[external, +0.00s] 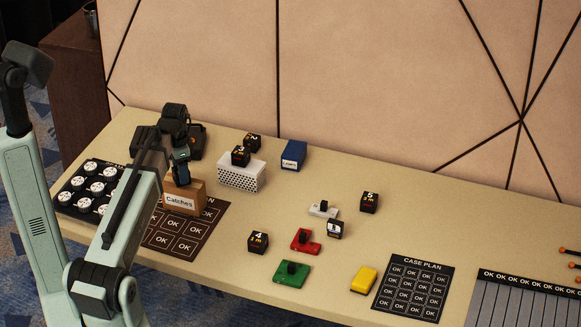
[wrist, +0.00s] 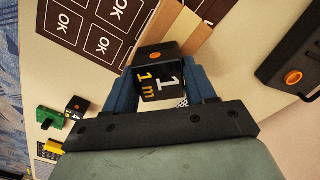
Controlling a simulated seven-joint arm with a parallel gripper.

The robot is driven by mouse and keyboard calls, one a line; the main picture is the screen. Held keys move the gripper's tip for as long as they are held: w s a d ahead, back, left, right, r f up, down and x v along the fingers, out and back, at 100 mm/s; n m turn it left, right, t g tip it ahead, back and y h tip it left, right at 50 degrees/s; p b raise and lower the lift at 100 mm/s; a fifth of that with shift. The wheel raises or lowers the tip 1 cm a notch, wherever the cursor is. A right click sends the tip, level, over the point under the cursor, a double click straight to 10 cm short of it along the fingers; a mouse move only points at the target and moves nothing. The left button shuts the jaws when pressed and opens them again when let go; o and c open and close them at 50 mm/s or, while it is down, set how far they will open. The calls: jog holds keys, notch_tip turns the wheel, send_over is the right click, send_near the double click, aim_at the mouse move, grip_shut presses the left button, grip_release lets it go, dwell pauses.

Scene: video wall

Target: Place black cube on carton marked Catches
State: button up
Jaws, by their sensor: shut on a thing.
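My gripper (external: 181,172) is shut on a black cube (wrist: 160,82) marked "1" and "1 m", which sits between the two blue fingers (wrist: 160,72) in the wrist view. The brown carton (external: 184,200) marked Catches stands at the left of the table in the external view. My gripper is at the carton's top there, and the cube is mostly hidden. In the wrist view part of the carton (wrist: 193,38) shows just beyond the cube. I cannot tell whether the cube touches the carton.
A dark OK mat (external: 175,236) lies at the carton's front. A white perforated box (external: 241,176) with black cubes at it and a blue box (external: 293,156) stand to the right. Several other black cubes, including one marked 4 (external: 258,243), and coloured blocks are spread farther right, with bare table between them.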

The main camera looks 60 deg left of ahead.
jog(key=shift+f, duration=0.1)
jog(key=o, duration=1.1)
jog(key=shift+c, duration=0.2)
notch_tip(320, 180, up, 12)
